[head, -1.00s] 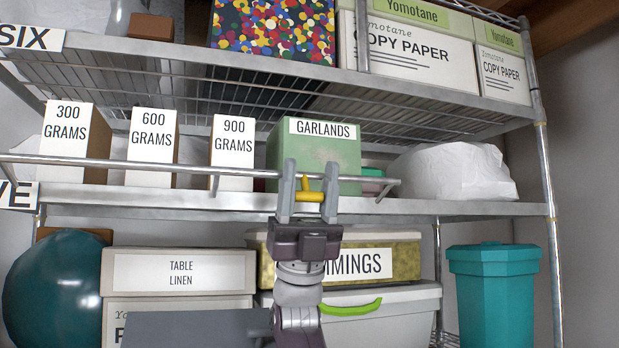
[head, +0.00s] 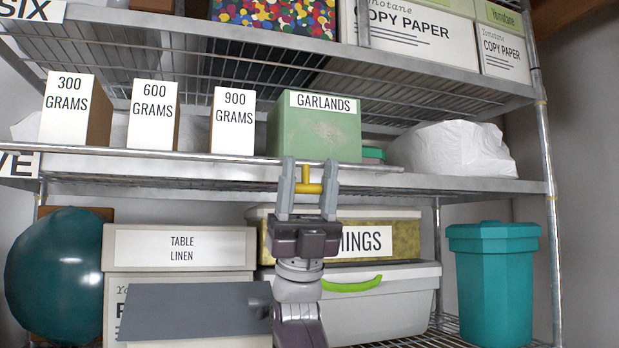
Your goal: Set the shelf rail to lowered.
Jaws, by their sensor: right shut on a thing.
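The shelf rail (head: 220,156) is a long metal bar along the front of the middle shelf (head: 430,183). It now sits about level with the shelf's front edge, below the boxes' labels. A yellow handle (head: 308,188) hangs from the rail. My right gripper (head: 307,186) is shut on the yellow handle, its grey fingers on either side of it. My left gripper is not in view.
On the middle shelf stand boxes marked 300 grams (head: 68,110), 600 grams (head: 152,115), 900 grams (head: 232,120) and a green garlands box (head: 315,130). Below are a table linen box (head: 180,246), a teal ball (head: 55,270) and a teal bin (head: 493,280).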

